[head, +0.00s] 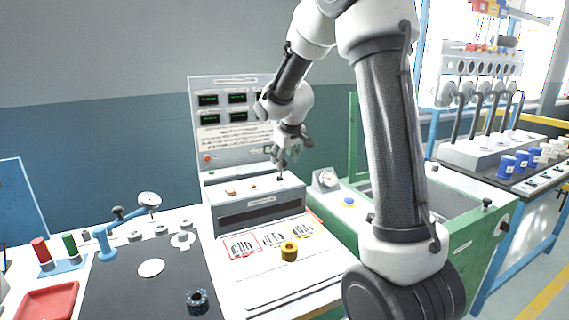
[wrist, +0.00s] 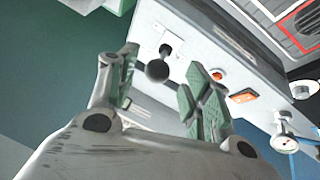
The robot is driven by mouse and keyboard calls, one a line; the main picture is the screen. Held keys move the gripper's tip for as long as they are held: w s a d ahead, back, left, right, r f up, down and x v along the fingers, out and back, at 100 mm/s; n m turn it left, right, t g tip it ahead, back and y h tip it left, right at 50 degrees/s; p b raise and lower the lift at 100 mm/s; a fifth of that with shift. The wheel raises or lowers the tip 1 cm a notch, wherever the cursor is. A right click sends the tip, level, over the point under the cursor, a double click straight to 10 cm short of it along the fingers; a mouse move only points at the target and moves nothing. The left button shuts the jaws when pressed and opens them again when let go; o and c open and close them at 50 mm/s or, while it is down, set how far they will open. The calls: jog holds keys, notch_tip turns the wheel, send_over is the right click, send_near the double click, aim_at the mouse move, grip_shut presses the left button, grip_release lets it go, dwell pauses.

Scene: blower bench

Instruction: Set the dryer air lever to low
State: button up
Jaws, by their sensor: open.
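The air lever shows in the wrist view as a dark stem with a black ball knob (wrist: 157,70), set in a white plate on the light console top. My gripper (wrist: 163,62) is open, with one green-padded finger on each side of the knob in that view. I cannot tell whether either finger touches it. In the head view my gripper (head: 281,164) is over the right part of the low console (head: 258,207) in front of the upright panel. The lever (head: 280,179) is a small dark shape just under the fingers there. Its setting marks cannot be read.
An orange switch (wrist: 242,95) sits beside the lever on the console. The upright panel (head: 218,137) with green displays stands close behind. A dial gauge (head: 326,179) stands to the right by a green-framed bin.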

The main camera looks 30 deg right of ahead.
jog(key=v, duration=0.9)
jog(key=shift+s, duration=0.15)
jog(key=s+a+m+g+y, duration=0.1)
jog(key=s+a+m, duration=0.1)
jog(key=s, duration=3)
jog(key=shift+s+f+m, duration=0.2)
jog(key=shift+s+m, duration=0.05)
jog(key=shift+m, duration=0.05)
